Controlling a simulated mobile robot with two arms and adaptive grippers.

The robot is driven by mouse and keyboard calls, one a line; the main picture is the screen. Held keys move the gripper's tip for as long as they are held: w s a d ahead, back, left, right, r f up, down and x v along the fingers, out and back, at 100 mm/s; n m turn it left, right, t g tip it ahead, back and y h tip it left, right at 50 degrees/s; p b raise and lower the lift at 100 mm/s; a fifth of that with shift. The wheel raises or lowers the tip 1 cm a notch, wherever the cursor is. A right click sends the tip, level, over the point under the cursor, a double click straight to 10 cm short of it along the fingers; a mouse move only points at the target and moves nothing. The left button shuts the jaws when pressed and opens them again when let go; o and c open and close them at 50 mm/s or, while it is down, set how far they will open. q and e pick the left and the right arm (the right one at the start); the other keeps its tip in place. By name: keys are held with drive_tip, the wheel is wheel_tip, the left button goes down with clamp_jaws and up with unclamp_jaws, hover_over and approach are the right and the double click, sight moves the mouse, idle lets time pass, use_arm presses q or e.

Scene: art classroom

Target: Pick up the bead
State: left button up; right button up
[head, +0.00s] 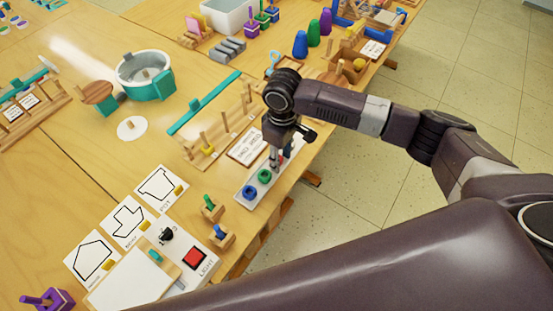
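A white strip (242,200) lies near the table's right edge. A blue bead (250,191) and a green bead (265,176) sit on it in a row; both look ring-shaped. My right gripper (275,165) points down over the far end of the strip, just beyond the green bead. A small bit of red shows beside its fingers, mostly hidden by the gripper. The fingers are too small and too covered to tell whether they are open or hold anything. My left gripper is not in view.
A lettered board (246,147) and a wooden peg rack (206,154) stand left of my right gripper. A panel with a red button (194,258) and small wooden blocks are nearer. A teal-and-white pot (144,76) is farther left. The table drops off on the right.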

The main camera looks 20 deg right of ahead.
drive_tip(key=c, duration=0.4)
drive_tip(key=shift+r, duration=0.35)
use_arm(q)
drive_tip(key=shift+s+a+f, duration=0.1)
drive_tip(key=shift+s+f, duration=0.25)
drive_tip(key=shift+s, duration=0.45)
use_arm(e)
drive_tip(key=shift+r, duration=9.7)
